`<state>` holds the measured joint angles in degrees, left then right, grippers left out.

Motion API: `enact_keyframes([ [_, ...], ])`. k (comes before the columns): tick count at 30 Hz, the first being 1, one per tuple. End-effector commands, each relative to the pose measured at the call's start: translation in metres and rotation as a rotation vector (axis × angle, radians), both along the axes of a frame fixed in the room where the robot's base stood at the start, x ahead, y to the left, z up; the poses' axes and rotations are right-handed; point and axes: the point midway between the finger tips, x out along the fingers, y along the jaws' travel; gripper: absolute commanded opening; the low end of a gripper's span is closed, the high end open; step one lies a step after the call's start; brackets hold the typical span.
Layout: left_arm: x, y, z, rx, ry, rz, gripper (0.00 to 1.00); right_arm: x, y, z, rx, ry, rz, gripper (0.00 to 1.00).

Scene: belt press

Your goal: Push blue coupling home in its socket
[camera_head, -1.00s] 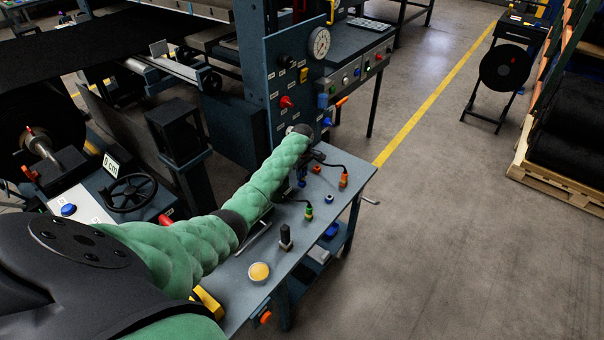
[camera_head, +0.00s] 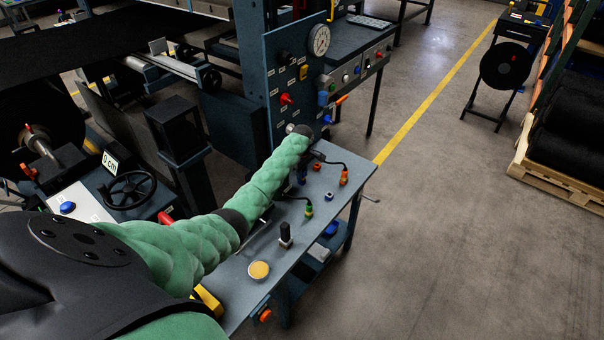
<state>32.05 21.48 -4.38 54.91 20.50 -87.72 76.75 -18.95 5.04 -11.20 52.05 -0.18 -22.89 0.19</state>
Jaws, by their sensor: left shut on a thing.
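My left gripper (camera_head: 304,167) reaches over the grey bench from the left, pointing down. It is shut on the blue coupling (camera_head: 302,180), of which only a small dark blue part shows just under the jaws. My forearm and wrist hide most of the grip. I cannot tell how deep the coupling sits, or whether it touches a socket. A small blue ring-shaped fitting (camera_head: 329,196) stands on the bench to the right of the gripper. My right gripper is not in view.
On the bench (camera_head: 270,250) are an orange plug (camera_head: 343,177) and a green plug (camera_head: 309,209) with black cables, an orange fitting (camera_head: 317,167), a black lever (camera_head: 286,233) and a yellow button (camera_head: 259,270). A gauge panel (camera_head: 290,75) rises behind.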

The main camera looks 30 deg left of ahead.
Motion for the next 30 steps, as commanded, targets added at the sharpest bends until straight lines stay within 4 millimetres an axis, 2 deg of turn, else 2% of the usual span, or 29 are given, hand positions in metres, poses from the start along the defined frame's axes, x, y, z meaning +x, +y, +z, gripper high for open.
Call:
enact_keyframes([
  [11, 0.0001, 0.0000, -0.0021, 0.000, 0.000, 0.000, 0.00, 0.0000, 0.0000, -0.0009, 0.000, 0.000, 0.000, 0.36],
  [12, 0.0001, 0.0000, -0.0021, 0.000, 0.000, 0.000, 0.25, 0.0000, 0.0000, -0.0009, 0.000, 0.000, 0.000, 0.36],
  [15, 0.0000, 0.0000, -0.0021, 0.000, 0.000, 0.000, 0.45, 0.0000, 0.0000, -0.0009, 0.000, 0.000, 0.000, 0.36],
  [16, 0.0000, 0.0000, -0.0021, 0.000, 0.000, 0.000, 0.49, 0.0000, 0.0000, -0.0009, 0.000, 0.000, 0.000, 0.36],
  [30, -0.0001, 0.0000, -0.0023, 0.000, 0.000, 0.000, 0.49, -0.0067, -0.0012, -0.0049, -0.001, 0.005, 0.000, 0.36],
])
